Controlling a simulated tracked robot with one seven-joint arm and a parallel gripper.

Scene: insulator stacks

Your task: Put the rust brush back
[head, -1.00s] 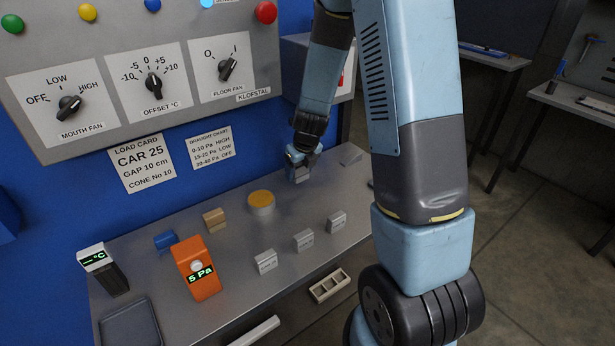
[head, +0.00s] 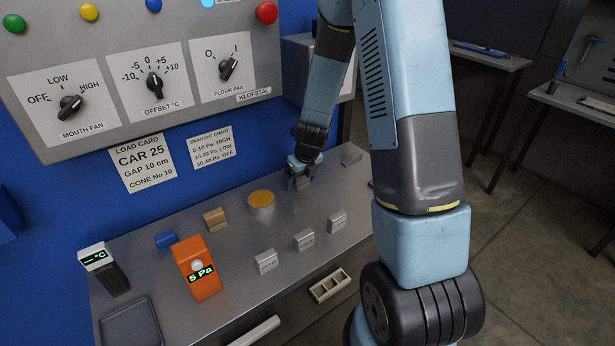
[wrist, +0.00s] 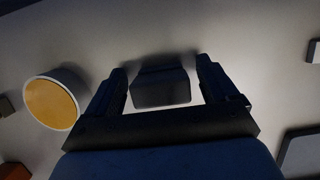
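I cannot pick out the rust brush for certain. My gripper (head: 302,172) is low over the metal bench, behind and right of the yellow-topped round tin. In the wrist view my gripper (wrist: 162,75) is open, its dark fingers on either side of a dark block (wrist: 160,87). Narrow strips of bench show between the block and the fingers. I cannot tell what the block is. In the head view the gripper mostly hides that spot.
The round tin (head: 261,202) is left of my gripper; it also shows in the wrist view (wrist: 50,103). Several small grey blocks (head: 303,240) line the bench front. A tan block (head: 214,219), blue block (head: 166,241) and orange gauge (head: 197,268) stand left. Another grey block (head: 351,157) is behind right.

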